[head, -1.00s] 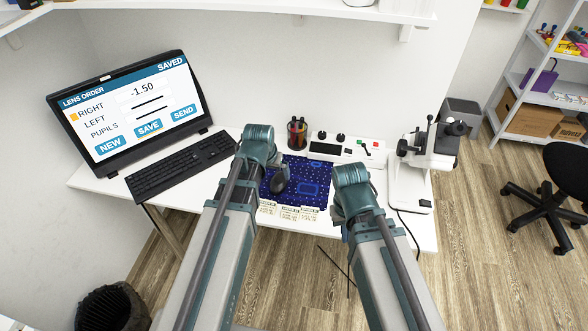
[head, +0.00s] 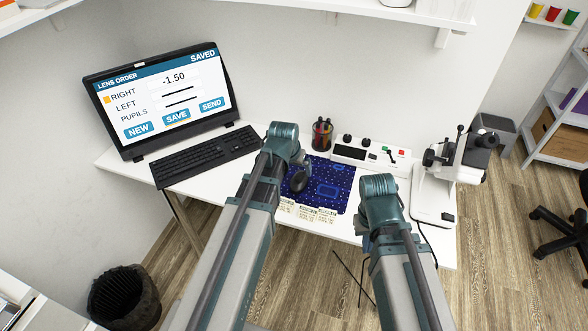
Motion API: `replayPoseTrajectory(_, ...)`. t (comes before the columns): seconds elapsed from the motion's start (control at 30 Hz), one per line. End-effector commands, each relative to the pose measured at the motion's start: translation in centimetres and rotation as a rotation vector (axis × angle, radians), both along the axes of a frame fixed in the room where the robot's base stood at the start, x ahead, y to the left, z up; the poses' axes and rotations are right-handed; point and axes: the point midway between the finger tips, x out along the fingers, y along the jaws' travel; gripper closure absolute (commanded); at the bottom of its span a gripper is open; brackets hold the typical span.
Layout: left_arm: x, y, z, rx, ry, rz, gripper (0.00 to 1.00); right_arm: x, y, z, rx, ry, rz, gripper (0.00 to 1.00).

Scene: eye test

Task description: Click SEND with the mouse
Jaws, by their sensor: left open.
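The monitor (head: 165,95) at the left shows LENS ORDER, -1.50 and SAVED, with the RIGHT row marked orange. Its SEND button (head: 212,104) is at the screen's lower right, beside SAVE and NEW. I cannot make out a cursor. The dark mouse (head: 299,182) rests on the blue patterned mat (head: 335,172), near its left side. My left gripper (head: 302,161) is mostly hidden by its own wrist; it is open, just behind the mouse, and I cannot tell whether they touch. My right wrist is at the mat's right edge and hides the right gripper.
A black keyboard (head: 205,155) lies in front of the monitor. A pen cup (head: 322,134) and a white control box (head: 367,152) stand behind the mat. A white optical instrument (head: 436,185) stands at the desk's right end. Paper labels (head: 307,214) lie along the mat's front edge.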

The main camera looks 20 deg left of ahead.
Motion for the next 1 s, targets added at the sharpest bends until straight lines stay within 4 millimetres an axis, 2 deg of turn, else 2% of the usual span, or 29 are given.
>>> replayPoseTrajectory(0.03, 0.4, 0.0, -1.2, 0.000, 0.000, 0.000, 0.00, 0.0, 0.0, -1.2, 0.000, 0.000, 0.000, 1.00)
replayPoseTrajectory(0.63, 3.7, -0.1, -9.4, 0.000, 0.000, 0.000, 0.00, 0.0, 0.0, -9.4, 0.000, 0.000, 0.001, 1.00)
replayPoseTrajectory(0.8, 4.3, -0.2, -10.7, 0.000, 0.000, 0.000, 0.00, 0.0, 0.0, -10.7, 0.000, 0.000, 0.001, 1.00)
replayPoseTrajectory(1.0, 4.5, -0.2, -10.8, 0.000, 0.000, 0.000, 0.00, 0.0, 0.0, -10.8, 0.000, 0.000, 0.001, 1.00)
